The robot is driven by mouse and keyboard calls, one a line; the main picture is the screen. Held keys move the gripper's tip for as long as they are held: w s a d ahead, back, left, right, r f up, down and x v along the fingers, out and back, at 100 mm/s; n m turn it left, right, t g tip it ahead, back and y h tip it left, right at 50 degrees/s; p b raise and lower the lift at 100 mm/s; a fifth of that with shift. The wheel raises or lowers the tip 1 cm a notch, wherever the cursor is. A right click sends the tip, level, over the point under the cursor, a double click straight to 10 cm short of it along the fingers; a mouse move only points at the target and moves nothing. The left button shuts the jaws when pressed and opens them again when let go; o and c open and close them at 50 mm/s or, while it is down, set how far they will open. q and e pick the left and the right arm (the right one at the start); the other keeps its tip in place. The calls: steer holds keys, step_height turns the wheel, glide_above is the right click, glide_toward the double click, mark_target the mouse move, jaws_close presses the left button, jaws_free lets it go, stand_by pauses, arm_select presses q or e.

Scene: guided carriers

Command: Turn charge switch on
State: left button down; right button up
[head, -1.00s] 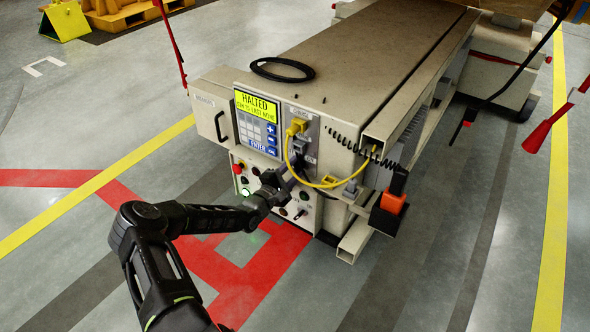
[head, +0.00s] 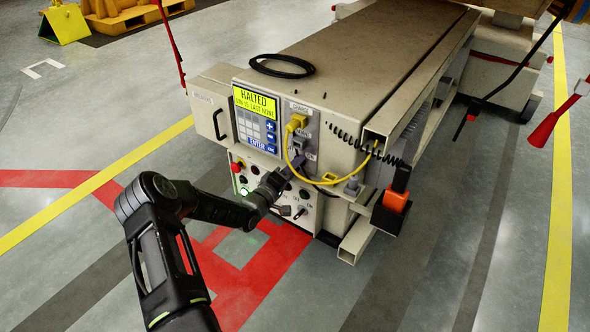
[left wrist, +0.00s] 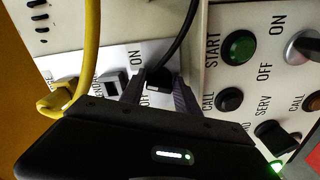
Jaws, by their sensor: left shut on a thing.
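The charge panel (head: 312,118) is a pale plate right of the yellow HALTED display on the carrier's end. A yellow plug (head: 296,123) sits near its top, with a grey block below it. My left gripper (head: 286,174) reaches the plate's lower part. In the left wrist view, the fingers of my left gripper (left wrist: 160,90) are closed around a small dark switch (left wrist: 158,77) beside the ON and OFF lettering. The fingers partly hide this switch, and I cannot tell which position it is in. My right gripper is not in view.
The lower control panel (left wrist: 237,85), with a green START button (left wrist: 239,47) and dark knobs, lies close to the fingers. A yellow cable (head: 288,155) loops beside the gripper. An orange-and-black connector (head: 395,200) sits at the carrier's right corner. The floor in front is clear.

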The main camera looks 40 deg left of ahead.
arm_select(q)
steer(key=shift+f+m, duration=0.1)
steer(key=shift+m, duration=1)
steer(key=c, duration=1)
jaws_free()
steer(key=shift+o, duration=0.2)
steer(key=s+p, duration=0.2)
steer(key=s, duration=0.5)
steer(key=shift+s, duration=0.4)
